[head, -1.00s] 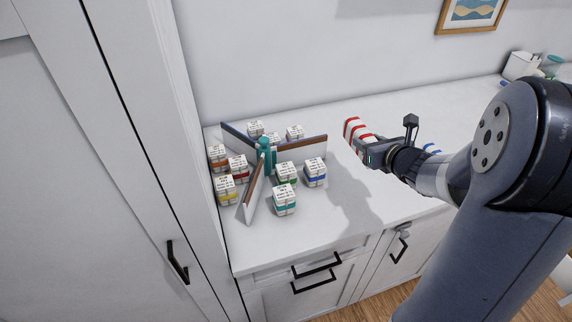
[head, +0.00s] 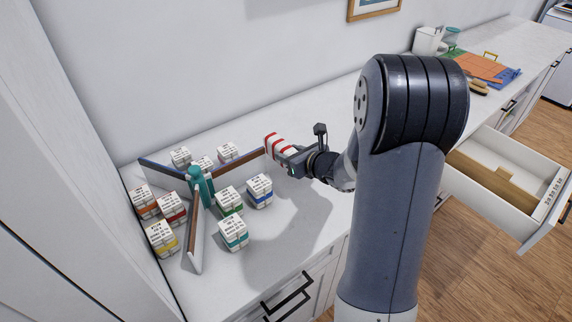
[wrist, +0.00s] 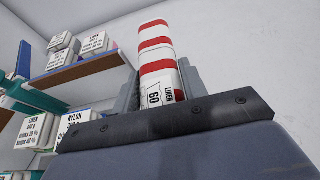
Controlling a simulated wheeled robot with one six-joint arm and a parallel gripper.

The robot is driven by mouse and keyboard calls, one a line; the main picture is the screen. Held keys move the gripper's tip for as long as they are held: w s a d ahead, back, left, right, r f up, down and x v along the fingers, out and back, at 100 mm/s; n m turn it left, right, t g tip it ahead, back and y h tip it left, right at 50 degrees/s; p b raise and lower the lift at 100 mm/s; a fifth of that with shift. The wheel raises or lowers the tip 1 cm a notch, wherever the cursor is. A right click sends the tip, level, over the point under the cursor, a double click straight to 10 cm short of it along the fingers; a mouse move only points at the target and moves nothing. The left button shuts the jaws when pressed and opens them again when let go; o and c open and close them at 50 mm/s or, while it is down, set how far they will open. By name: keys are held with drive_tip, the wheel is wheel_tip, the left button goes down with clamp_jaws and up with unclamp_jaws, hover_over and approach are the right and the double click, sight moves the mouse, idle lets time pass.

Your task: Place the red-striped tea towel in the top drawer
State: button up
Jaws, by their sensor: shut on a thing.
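The red-striped tea towel (head: 281,150) is a white folded bundle with red bands, held above the counter in the head view. In the wrist view the towel (wrist: 158,65) stands between the fingers, with a printed label near its base. My gripper (head: 290,160) is shut on it; the wrist view shows my gripper (wrist: 160,88) with a finger on each side of the towel. An open drawer (head: 497,178) sticks out at the right, with a tan divider inside and writing on its side. My arm hides part of it.
A teal-hubbed divider (head: 200,187) with three panels stands on the counter (head: 285,245), with several labelled, banded bundles (head: 232,234) around it. A white container (head: 428,40) and a coloured mat (head: 485,68) lie farther right. A tall cabinet is at the left.

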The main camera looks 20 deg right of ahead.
drive_tip(key=shift+f, duration=1.7)
drive_tip(key=shift+f, duration=0.2)
drive_tip(key=o, duration=1)
drive_tip(key=shift+r, duration=0.1)
